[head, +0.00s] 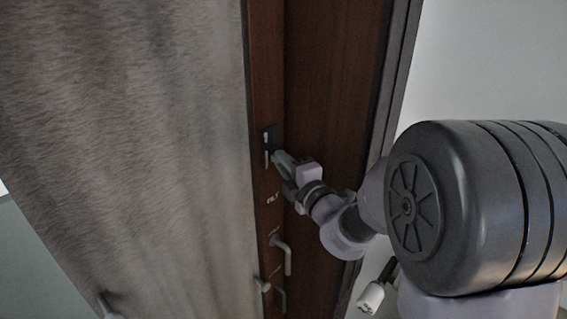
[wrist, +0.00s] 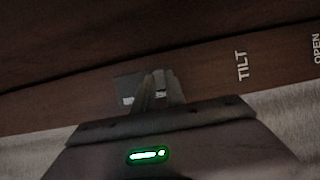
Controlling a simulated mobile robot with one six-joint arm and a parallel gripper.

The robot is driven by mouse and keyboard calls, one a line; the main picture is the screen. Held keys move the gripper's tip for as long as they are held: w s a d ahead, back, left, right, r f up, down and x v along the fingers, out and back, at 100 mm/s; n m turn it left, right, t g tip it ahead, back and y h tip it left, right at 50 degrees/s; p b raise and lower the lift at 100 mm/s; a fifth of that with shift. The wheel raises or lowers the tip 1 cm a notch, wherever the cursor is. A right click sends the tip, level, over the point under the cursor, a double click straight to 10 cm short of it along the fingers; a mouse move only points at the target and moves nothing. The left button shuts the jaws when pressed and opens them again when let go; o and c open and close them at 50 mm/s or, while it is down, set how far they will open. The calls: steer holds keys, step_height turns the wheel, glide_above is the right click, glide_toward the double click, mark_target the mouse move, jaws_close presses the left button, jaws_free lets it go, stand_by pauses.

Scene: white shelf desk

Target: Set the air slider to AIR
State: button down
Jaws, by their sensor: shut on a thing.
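The air slider's small grey plate (head: 267,146) is set in a narrow dark brown wooden strip in the head view, with a pale upright slot or bar on it. My gripper (head: 277,156) reaches it from the right. In the wrist view my gripper (wrist: 157,88) is shut at the plate (wrist: 125,88), its narrow fingers in front of it. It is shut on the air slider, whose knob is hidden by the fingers. White marks show on the plate either side of the fingers, but I cannot read them. The slider's exact setting cannot be told.
Below the plate are the white word TILT (head: 273,198) and grey handles (head: 284,254). OPEN (wrist: 316,48) is lettered farther right in the wrist view. A grey, fur-textured surface (head: 130,130) fills the left. A brown panel (head: 330,90) lies right of the strip.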

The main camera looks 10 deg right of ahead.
mark_target(275, 131)
step_height(275, 131, up, 7)
steer(key=p, duration=0.8)
steer(key=shift+f, duration=0.2)
steer(key=shift+b, duration=0.3)
steer(key=c, duration=1.4)
jaws_free()
steer(key=shift+o, duration=0.2)
steer(key=shift+s+f, duration=0.1)
